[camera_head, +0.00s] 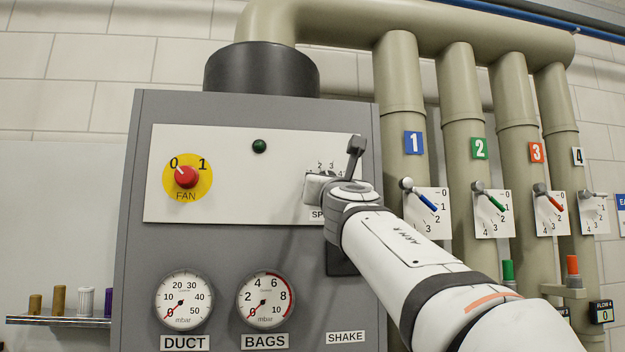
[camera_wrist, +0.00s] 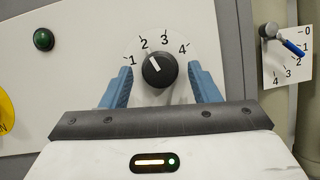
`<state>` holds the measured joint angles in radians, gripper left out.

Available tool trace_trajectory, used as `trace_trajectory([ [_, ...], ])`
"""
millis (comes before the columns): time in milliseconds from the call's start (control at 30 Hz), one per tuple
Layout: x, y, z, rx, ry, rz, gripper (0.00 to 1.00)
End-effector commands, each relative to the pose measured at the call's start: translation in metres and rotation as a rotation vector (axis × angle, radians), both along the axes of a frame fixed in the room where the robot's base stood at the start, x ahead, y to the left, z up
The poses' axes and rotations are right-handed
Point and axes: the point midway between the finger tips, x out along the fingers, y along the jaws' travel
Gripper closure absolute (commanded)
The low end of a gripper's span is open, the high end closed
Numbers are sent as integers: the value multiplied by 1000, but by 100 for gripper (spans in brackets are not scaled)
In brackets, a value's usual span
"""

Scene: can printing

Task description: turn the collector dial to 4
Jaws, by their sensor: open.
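The collector dial (camera_wrist: 159,70) is a black round knob with a white pointer line, on a white panel (camera_wrist: 100,50) marked 1 to 4. Its line points up and left, close to the 2. My gripper (camera_wrist: 160,88) is open in the wrist view, with one blue finger on the left of the dial and one on the right. Both fingers look apart from the knob. In the head view my gripper (camera_head: 354,150) is at the panel's right side and hides the dial; only part of its number scale (camera_head: 332,166) shows.
A red fan knob (camera_head: 186,177) on a yellow disc and a dark green lamp (camera_head: 259,146) sit left on the panel. Two gauges (camera_head: 183,302) are below. Pipes with coloured valve levers (camera_head: 427,202) stand close to the right. The panel's middle is clear.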

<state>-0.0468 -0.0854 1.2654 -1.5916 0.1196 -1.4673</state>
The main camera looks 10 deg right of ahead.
Motion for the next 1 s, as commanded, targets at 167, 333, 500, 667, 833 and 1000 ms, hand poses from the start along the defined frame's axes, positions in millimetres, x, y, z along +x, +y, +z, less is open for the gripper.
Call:
trace_trajectory([
  [167, 0, 0, 0, 0, 0, 0, 45],
  [333, 0, 1, 0, 0, 1, 1, 55],
  [500, 0, 1, -1, 1, 1, 1, 69],
  [667, 0, 1, -1, 1, 1, 1, 82],
  [833, 0, 1, -1, 1, 1, 2, 89],
  [1000, 0, 2, 0, 24, 1, 2, 89],
])
